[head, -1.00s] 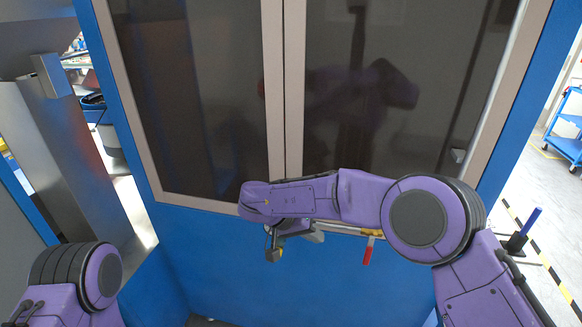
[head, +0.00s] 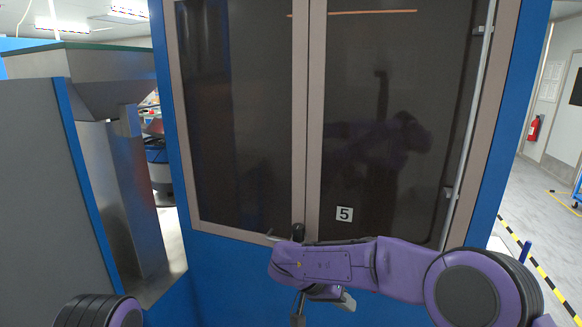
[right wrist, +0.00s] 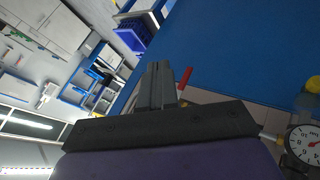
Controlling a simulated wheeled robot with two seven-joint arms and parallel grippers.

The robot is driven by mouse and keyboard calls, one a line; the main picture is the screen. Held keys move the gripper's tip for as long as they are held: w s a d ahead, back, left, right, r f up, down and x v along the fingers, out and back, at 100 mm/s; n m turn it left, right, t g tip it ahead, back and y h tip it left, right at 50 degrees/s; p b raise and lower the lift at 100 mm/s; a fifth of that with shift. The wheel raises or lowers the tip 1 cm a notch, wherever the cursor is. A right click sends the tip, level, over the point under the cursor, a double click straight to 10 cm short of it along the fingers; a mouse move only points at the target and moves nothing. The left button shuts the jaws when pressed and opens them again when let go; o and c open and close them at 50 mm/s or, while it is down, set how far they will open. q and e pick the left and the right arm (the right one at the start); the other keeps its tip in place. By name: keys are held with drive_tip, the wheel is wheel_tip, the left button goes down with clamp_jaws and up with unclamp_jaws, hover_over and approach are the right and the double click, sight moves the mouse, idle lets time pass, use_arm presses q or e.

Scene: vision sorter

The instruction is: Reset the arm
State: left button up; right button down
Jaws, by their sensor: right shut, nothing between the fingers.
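My right arm (head: 330,265) reaches in from the lower right in the head view, bent across the front of a blue machine. My right gripper (head: 298,318) hangs below its wrist at the bottom edge, partly cut off. In the right wrist view the two grey fingers of the gripper (right wrist: 160,85) are together with nothing between them. Only a rounded joint of my left arm (head: 98,312) shows at the bottom left. My left gripper is out of view.
The blue machine (head: 508,150) has dark glass doors with a "5" label (head: 344,214). A grey metal hopper (head: 90,80) stands at the left. In the wrist view a red handle (right wrist: 185,77) shows near the fingers and a dial gauge (right wrist: 305,143) at the right. Floor at the right is open.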

drive_tip(key=w+a+f+m+t, duration=0.1)
drive_tip(key=w+a+m+t, duration=0.1)
drive_tip(key=w, duration=0.2)
drive_tip(key=s+d+f+m+t+b, duration=0.25)
drive_tip(key=d+f+t, duration=0.4)
drive_tip(key=f, duration=0.55)
drive_tip(key=s+d+f+n+y+b, duration=0.25)
drive_tip(key=s+d+f, duration=0.25)
drive_tip(key=s+f, duration=0.45)
use_arm(q)
wheel_tip(320, 180, down, 9)
drive_tip(key=b, duration=0.4)
drive_tip(key=shift+w+f, duration=0.2)
drive_tip(key=shift+w, duration=0.05)
use_arm(e)
drive_tip(key=s+d+f+g, duration=0.2)
drive_tip(key=s+f, duration=0.2)
drive_tip(key=s, duration=0.4)
drive_tip(key=s+d+f+g+y, duration=0.1)
drive_tip(key=s+d+f+g, duration=0.1)
drive_tip(key=s+f, duration=0.3)
drive_tip(key=s+d+f+n+g+y, duration=0.1)
drive_tip(key=s+d+f, duration=0.3)
drive_tip(key=s, duration=0.9)
drive_tip(key=shift+s+d+f+g, duration=0.15)
drive_tip(key=shift+s+f+g, duration=0.1)
drive_tip(key=shift+f+g, duration=0.55)
drive_tip(key=shift+r+y, duration=0.1)
drive_tip(key=shift+y, duration=0.15)
